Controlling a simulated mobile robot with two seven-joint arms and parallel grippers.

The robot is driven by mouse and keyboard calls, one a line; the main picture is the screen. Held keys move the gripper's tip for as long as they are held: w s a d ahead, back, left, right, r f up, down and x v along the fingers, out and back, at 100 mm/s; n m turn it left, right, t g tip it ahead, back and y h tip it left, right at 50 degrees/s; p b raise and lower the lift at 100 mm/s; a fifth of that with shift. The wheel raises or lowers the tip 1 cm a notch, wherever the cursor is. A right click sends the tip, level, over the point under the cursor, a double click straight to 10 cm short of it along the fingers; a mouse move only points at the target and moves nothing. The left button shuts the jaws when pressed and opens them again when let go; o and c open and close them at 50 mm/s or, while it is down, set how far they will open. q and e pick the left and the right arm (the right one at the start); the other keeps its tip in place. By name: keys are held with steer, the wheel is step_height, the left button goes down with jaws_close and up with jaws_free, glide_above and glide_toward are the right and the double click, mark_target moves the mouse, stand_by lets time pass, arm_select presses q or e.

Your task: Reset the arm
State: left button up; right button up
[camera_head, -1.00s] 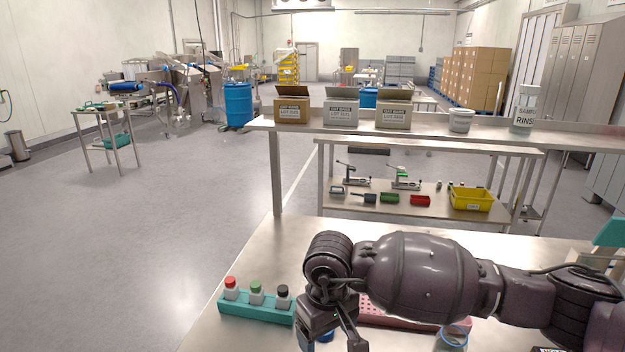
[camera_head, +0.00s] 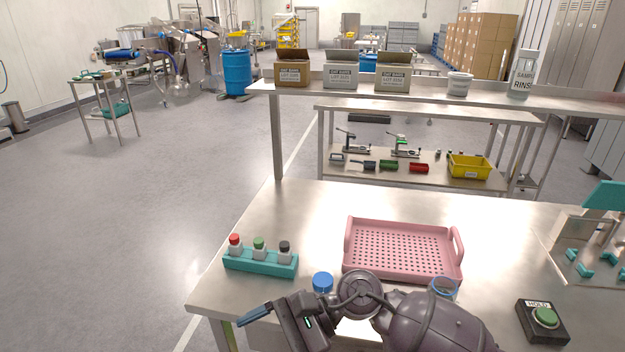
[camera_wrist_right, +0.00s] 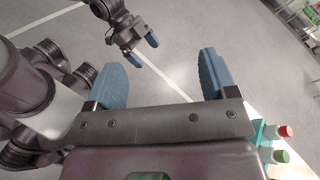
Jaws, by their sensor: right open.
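My right arm comes in at the bottom of the head view. Its dark gripper (camera_head: 250,322) points left past the table's front left edge, just in front of the teal rack (camera_head: 260,263). In the right wrist view this gripper (camera_wrist_right: 162,60) has its two blue fingers wide apart with nothing between them. My left gripper (camera_wrist_right: 143,50) shows at the top of the right wrist view, over the floor. Its blue fingertips are apart and empty. It is outside the head view.
The rack holds bottles with red, green and black caps. A pink perforated tray (camera_head: 404,250), a blue-capped bottle (camera_head: 322,283), a clear jar (camera_head: 444,289) and a green-button box (camera_head: 543,320) are close to my right arm.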

steer(key=w+d+r+m+t+y, duration=0.15)
steer(key=m+t+y, duration=0.3)
steer(key=m, duration=0.45)
steer(key=w+d+r+m+t+y, duration=0.1)
steer(key=w+d+m+t+y, duration=0.15)
steer(key=m+t, duration=0.45)
steer(key=w+d+f+m+t+h, duration=0.2)
steer(key=d+f+m+t+h, duration=0.3)
steer(key=m, duration=0.7)
steer(key=w+d+f+m+t+h, duration=0.1)
steer(key=d+m+t+h, duration=0.2)
steer(key=d+m+t, duration=0.65)
arm_select(q)
steer(key=shift+s+f, duration=0.1)
steer(key=shift+s, duration=0.15)
arm_select(e)
steer(key=s+d+f+m+g+h, duration=0.4)
steer(key=s+d+f+m+h, duration=0.2)
steer(key=f+m, duration=0.4)
steer(key=s+d+f+m+g+h, duration=0.4)
steer(key=s+d+f+m+h, duration=0.3)
steer(key=m, duration=0.9)
steer(key=s+d+f, duration=0.1)
steer(key=d+f, duration=0.2)
steer(key=shift+d+g, duration=0.35)
steer(key=shift+g, duration=0.05)
arm_select(q)
steer(key=shift+s, duration=0.2)
arm_select(e)
steer(key=shift+s, duration=0.1)
